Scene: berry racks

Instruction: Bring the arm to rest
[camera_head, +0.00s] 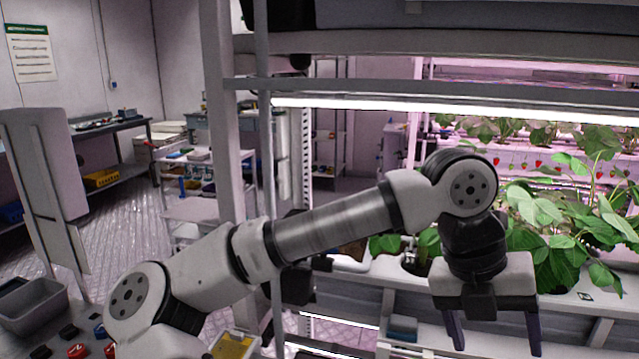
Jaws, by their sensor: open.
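My arm reaches across the picture from the lower left to the right, in front of the berry rack (345,85). Its elbow is bent and its end points down. My gripper (495,335) hangs at the lower right with two dark fingers spread wide apart. Nothing shows between the fingers. The gripper is in front of the rack's planting trough (585,312), and its fingertips reach near the bottom of the picture. I cannot tell how far the gripper is from the trough.
Strawberry plants (545,225) with large leaves grow right beside and behind my gripper. A grey rack post (222,120) stands behind my arm. A grey bin (35,305) is at the lower left. A white cart (195,205) and open floor (125,250) lie behind on the left.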

